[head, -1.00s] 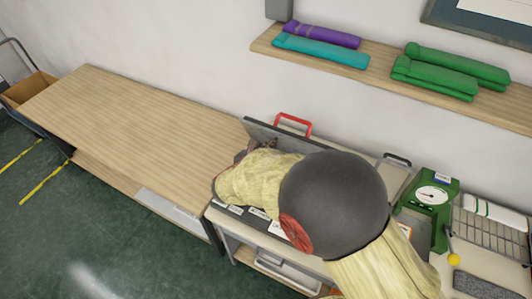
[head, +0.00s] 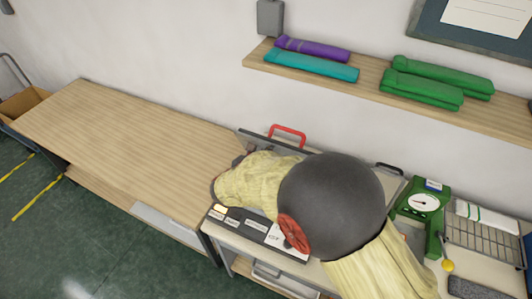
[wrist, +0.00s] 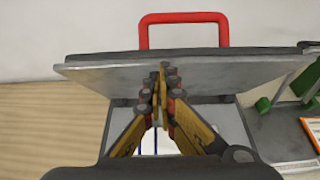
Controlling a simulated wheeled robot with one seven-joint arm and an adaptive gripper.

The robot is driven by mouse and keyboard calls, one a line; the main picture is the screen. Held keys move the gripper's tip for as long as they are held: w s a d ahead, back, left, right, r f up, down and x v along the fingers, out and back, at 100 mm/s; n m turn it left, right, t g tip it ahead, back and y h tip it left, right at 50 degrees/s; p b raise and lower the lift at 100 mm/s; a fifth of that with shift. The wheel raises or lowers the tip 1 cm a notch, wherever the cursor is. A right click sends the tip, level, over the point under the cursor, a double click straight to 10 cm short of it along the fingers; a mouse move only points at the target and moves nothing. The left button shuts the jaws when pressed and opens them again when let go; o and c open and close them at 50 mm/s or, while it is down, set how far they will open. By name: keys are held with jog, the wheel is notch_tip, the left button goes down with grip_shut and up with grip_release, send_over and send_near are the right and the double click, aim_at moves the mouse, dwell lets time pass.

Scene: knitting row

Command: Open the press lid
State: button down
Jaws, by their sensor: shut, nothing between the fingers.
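The press lid (head: 262,137) is a flat grey plate with a red handle (head: 288,131) on its far edge. It stands raised and steeply tilted at the back of the press. In the wrist view the lid (wrist: 235,70) spans the middle, with the red handle (wrist: 183,16) above it. My gripper (wrist: 163,72) is shut and empty, its fingertips at the lid's near face; whether they touch it I cannot tell. The pale press bed (wrist: 232,122) shows below the lid. In the head view my yellow-sleeved arm hides most of the press and gripper.
A bare wooden table (head: 130,140) is left of the press. A green dial scale (head: 425,205) and a wire rack (head: 475,235) stand to the right. A wall shelf (head: 375,90) with rolled fabrics is above. The press's front panel (head: 255,228) carries labels.

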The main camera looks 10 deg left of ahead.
aim_at(279, 126)
jog(key=w+d+r+g+p, duration=0.1)
jog(key=w+p, duration=0.2)
jog(key=p, duration=0.2)
jog(key=w+d+r+g+y+p, duration=0.1)
jog(key=w+r+g+p, duration=0.1)
jog(key=p, duration=0.3)
jog(key=w+d+r+g+p, duration=0.1)
jog(key=w+p, duration=0.3)
jog(key=p, duration=0.1)
jog(key=shift+w+d+r+y, duration=0.15)
jog(key=shift+w+d+y, duration=0.05)
jog(key=shift+w+y, duration=0.1)
jog(key=shift+w+d+g+p, duration=0.15)
jog(key=shift+w+d+p, duration=0.15)
jog(key=shift+w, duration=0.4)
jog(key=shift+w+d+g+p, duration=0.15)
jog(key=shift+w+p, duration=0.2)
jog(key=shift+w, duration=0.35)
